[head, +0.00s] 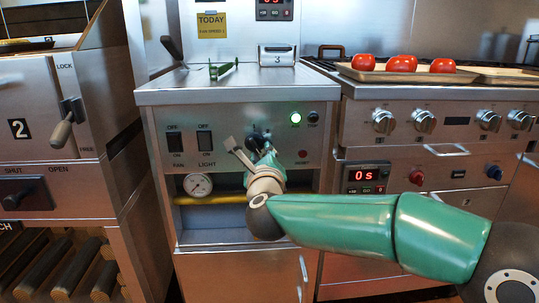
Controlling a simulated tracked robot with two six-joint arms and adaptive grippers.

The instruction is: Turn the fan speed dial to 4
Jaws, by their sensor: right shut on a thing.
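The fan speed dial (257,133) is a small dark knob on the steel control panel, right of the FAN and LIGHT switches. My right gripper (253,148) reaches it from below right and is shut on it. The gripper and wrist cover much of the dial, and its pointer and scale numbers cannot be read. My left gripper is not in view.
The fan switch (175,142) and light switch (205,140) sit left of the dial. A green lamp (295,118) glows to its right, above a red button (303,155). A gauge (197,185) and yellow pipe (222,198) lie below. A yellow note (212,25) reads TODAY, with small print about fan speed.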

